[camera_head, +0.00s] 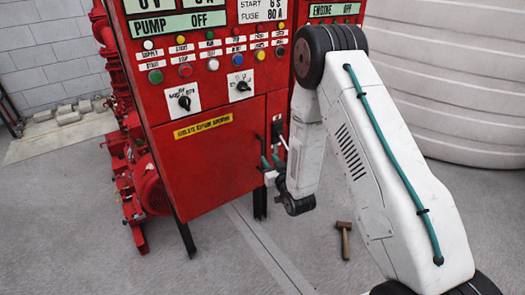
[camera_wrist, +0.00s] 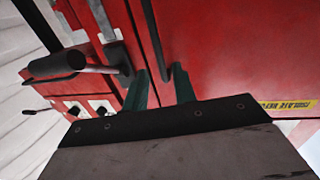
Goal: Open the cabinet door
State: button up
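The red cabinet door (camera_head: 220,160) looks shut below the button panel and carries a yellow label strip. It fills the right of the wrist view (camera_wrist: 235,50). My gripper (camera_head: 271,163) is at the door's right edge, with its green fingertips toward the cabinet. In the wrist view my gripper (camera_wrist: 162,84) has its two green fingers apart. A thin dark bar (camera_wrist: 167,72), which looks like the door handle, reaches down between them. I cannot tell whether either finger touches it. In the head view my gripper hides this spot.
A lever with a black grip (camera_wrist: 57,65) sticks out left of my fingers. Red pump machinery (camera_head: 150,185) stands left of the cabinet. A hammer (camera_head: 344,238) lies on the floor. A large pale ribbed tank (camera_head: 455,80) stands at right. Floor in front is mostly clear.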

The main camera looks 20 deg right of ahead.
aim_at(263, 151)
jog(key=w, duration=0.6)
jog(key=shift+w+a, duration=0.4)
grip_shut()
